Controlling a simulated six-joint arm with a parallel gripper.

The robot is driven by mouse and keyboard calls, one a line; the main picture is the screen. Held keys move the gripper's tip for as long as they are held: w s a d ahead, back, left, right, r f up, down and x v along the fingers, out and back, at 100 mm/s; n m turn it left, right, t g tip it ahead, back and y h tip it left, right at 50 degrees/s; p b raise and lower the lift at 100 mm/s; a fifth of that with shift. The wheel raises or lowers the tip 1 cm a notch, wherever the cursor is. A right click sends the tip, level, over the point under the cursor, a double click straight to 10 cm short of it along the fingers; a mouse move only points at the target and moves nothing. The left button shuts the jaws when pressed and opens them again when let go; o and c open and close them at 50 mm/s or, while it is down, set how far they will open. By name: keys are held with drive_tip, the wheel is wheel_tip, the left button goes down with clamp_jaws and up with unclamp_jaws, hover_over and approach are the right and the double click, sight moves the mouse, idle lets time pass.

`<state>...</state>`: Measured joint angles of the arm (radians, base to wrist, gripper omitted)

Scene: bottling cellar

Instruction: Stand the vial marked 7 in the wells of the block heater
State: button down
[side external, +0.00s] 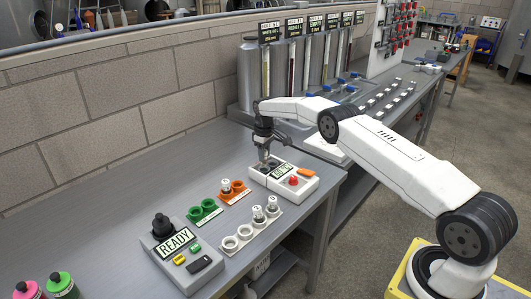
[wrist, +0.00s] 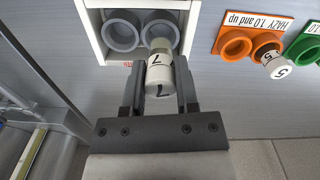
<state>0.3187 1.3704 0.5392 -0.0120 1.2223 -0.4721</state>
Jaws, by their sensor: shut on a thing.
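The vial marked 7 (wrist: 160,68) has a white top and a label. My gripper (wrist: 160,84) is shut on it, one finger on each side. The block heater is a white box (side external: 275,193) with a display, a red knob and an orange button in the side external view. In the wrist view its white face (wrist: 93,30) has grey round wells. The far end of the vial overlaps the right well (wrist: 172,28); I cannot tell whether it is inside. In the side external view my gripper (side external: 264,157) is low over the back left of the heater.
Beside the heater is an orange rack (wrist: 230,46) with a vial marked 5 (wrist: 277,68). A green rack (side external: 205,211), a white rack (side external: 240,246) with two vials, and a device reading READY (side external: 190,270) stand nearer. Tall cylinders (side external: 250,70) line the back.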

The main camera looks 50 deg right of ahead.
sight(263, 165)
drive_tip(key=shift+f, duration=2.1)
idle(1.9)
drive_tip(key=shift+c, duration=1.4)
unclamp_jaws()
drive_tip(key=shift+a, duration=0.1)
drive_tip(key=shift+a, duration=0.1)
drive_tip(key=shift+r, duration=0.25)
drive_tip(key=shift+c, duration=0.2)
drive_tip(key=shift+o, duration=1.1)
drive_tip(key=shift+r, duration=1.3)
drive_tip(key=shift+d+r, duration=0.2)
drive_tip(key=shift+r, duration=1.25)
